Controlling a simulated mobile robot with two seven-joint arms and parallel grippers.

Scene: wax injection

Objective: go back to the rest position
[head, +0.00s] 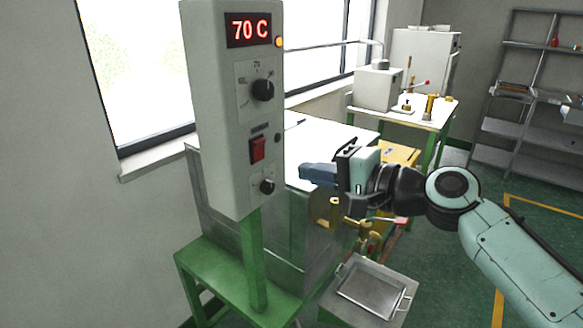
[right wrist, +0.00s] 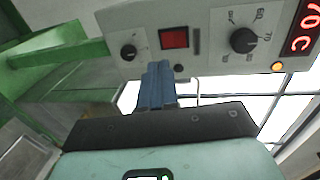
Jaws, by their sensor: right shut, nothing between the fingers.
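My right gripper (head: 303,172) reaches in from the right in the head view, with its blue fingers shut and empty. The fingers also show closed together in the right wrist view (right wrist: 157,84). They point at the grey control box (head: 222,110) and look apart from it, though the exact gap is hard to judge. The box has a red display (head: 249,29) reading 70 C, a black upper knob (head: 262,90), a red switch (head: 257,150) and a lower knob (head: 267,186). My left gripper is not in view.
The box stands on a green post over a metal tank (head: 228,235). A steel tray (head: 372,290) lies low in front, below brass valve parts (head: 335,208). A white table (head: 395,115) with equipment stands behind, and shelves (head: 510,125) at the right. Open floor lies at right.

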